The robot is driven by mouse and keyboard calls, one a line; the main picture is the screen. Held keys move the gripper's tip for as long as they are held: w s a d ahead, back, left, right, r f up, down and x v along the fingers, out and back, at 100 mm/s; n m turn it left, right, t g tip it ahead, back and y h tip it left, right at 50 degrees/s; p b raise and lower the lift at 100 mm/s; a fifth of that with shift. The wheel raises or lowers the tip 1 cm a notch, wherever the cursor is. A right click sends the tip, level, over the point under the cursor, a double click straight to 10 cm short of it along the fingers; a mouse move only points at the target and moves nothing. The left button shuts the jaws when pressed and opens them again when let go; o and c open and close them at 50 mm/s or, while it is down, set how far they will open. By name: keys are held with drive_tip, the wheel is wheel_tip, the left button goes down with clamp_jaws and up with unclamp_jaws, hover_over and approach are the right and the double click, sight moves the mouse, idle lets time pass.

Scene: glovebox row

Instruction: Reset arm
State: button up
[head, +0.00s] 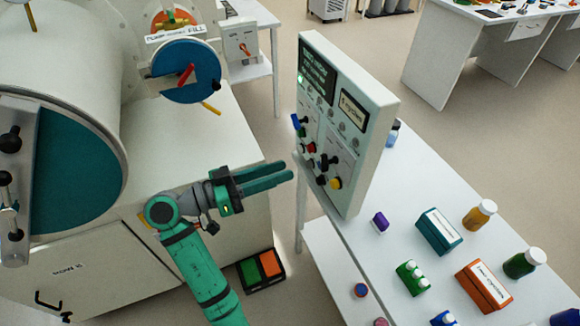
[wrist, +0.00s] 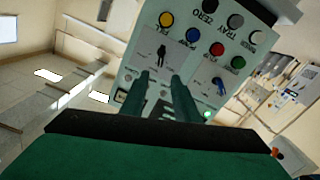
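My gripper (head: 289,170) is at the end of my green arm, in the middle of the head view. Its two green fingers are apart, with nothing seen between them. They point right, toward the control panel (head: 347,120), and a gap to the panel seems to show. In the wrist view the fingers (wrist: 162,76) stand in front of the same panel (wrist: 190,50), with its black selector knob beyond them. Coloured buttons show there, among them a yellow button (wrist: 166,19) and a red button (wrist: 217,49).
The glovebox (head: 60,120) with its round ports stands at left. The white table (head: 405,170) at right holds bottles, a teal box (head: 439,232) and an orange box (head: 484,286). A green-and-orange pedal (head: 261,270) lies on the floor near my arm.

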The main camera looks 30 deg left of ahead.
drive_tip(key=shift+s+a, duration=0.2)
idle(0.4)
drive_tip(key=w+d+f+n+y, duration=0.1)
drive_tip(key=d+f+n+y, duration=0.35)
drive_tip(key=f, duration=0.65)
drive_tip(key=w+d+f+n+y, duration=0.2)
drive_tip(key=d+f+n+y, duration=0.3)
drive_tip(key=f, duration=0.6)
drive_tip(key=s+d+f+y, duration=0.2)
drive_tip(key=s+d+f, duration=0.5)
drive_tip(key=s+f, duration=0.15)
drive_tip(key=s+d+r+m, duration=0.2)
drive_tip(key=s+d+r, duration=0.2)
drive_tip(key=s, duration=0.6)
drive_tip(key=s+d+r+m+t, duration=0.1)
drive_tip(key=s+d+r+m, duration=0.2)
drive_tip(key=s, duration=0.7)
wheel_tip(320, 180, up, 2)
drive_tip(key=shift+s+d+r, duration=0.25)
drive_tip(key=shift+d, duration=0.75)
